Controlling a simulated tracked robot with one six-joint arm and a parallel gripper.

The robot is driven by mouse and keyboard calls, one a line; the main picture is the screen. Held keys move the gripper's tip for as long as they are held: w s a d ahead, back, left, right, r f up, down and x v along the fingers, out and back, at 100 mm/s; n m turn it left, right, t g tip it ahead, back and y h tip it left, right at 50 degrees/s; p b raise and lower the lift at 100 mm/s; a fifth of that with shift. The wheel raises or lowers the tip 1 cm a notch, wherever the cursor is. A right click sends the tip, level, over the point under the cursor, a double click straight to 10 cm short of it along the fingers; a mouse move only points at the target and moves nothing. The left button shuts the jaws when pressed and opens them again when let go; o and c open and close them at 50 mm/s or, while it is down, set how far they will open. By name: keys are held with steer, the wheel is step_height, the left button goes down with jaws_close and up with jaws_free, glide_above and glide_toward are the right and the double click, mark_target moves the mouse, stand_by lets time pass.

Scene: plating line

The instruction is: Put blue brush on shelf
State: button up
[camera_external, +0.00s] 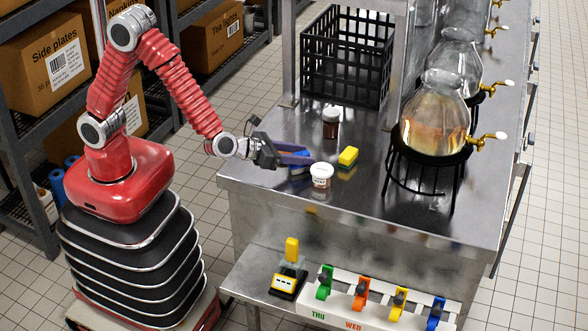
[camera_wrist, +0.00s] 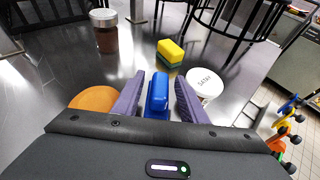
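The blue brush (camera_wrist: 157,92) lies on the steel counter, between the two purple fingers of my gripper (camera_wrist: 158,95) in the wrist view. Narrow gaps show beside it, so the fingers appear open around it. In the external view my gripper (camera_external: 294,158) is low over the counter's left front part and partly hides the brush (camera_external: 299,170). Dark shelf racks (camera_external: 40,205) with cardboard boxes stand behind my arm at left. Which shelf the task means cannot be told.
A white-lidded jar (camera_external: 321,176) stands close right of my gripper. A yellow-green sponge (camera_external: 348,156), a brown jar (camera_external: 331,122), a black crate (camera_external: 345,60) and glass dispensers (camera_external: 435,115) stand farther off. An orange round thing (camera_wrist: 93,98) is beside the left finger.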

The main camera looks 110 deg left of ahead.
steer(key=shift+r, duration=0.1)
steer(key=v, duration=1.2)
stand_by(0.4)
steer(key=s+a+r+n+g+h, duration=0.1)
steer(key=s+a+r+n+g, duration=0.15)
steer(key=s+n, duration=0.45)
steer(key=s+a+r+n+g, duration=0.1)
steer(key=s+n+g, duration=0.2)
steer(key=s+n, duration=0.45)
steer(key=s+d+r+n+t+h, duration=0.1)
steer(key=s+d+r+n+h, duration=0.3)
steer(key=s+d+n+h, duration=0.4)
steer(key=s+d+n, duration=0.2)
steer(key=d+n, duration=0.2)
steer(key=shift+s+t, duration=0.2)
steer(key=shift+t, duration=0.15)
